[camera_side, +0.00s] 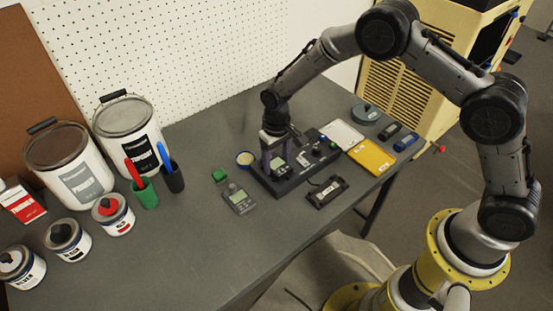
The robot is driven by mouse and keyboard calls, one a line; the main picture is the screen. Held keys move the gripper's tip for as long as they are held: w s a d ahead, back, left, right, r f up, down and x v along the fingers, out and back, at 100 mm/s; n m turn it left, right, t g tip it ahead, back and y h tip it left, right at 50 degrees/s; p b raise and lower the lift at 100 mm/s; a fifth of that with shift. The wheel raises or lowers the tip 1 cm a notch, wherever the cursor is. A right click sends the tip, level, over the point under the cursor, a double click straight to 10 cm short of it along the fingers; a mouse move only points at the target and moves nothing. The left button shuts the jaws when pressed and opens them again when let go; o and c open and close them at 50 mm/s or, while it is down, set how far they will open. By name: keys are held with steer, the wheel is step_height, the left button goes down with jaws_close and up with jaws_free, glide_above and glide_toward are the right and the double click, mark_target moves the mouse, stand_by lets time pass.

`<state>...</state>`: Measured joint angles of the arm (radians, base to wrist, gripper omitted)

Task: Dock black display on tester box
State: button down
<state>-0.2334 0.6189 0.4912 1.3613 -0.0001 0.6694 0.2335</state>
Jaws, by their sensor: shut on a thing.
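The tester box (293,179) is a dark, low, flat box near the right part of the grey table, with small parts and knobs on its top. My gripper (275,160) points down over the left part of the box. It is shut on a small piece with a pale greenish face (277,164), which looks like the black display. The fingers hide most of it, and I cannot tell whether it touches the box.
A black framed part (327,191) lies in front of the box. A yellow case (371,157) is to the right.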

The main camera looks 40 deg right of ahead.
steer(key=shift+f, duration=0.1)
jaws_free()
step_height(320, 180, up, 14)
stand_by(0.8)
steer(key=shift+f, duration=0.1)
steer(key=shift+d, duration=0.1)
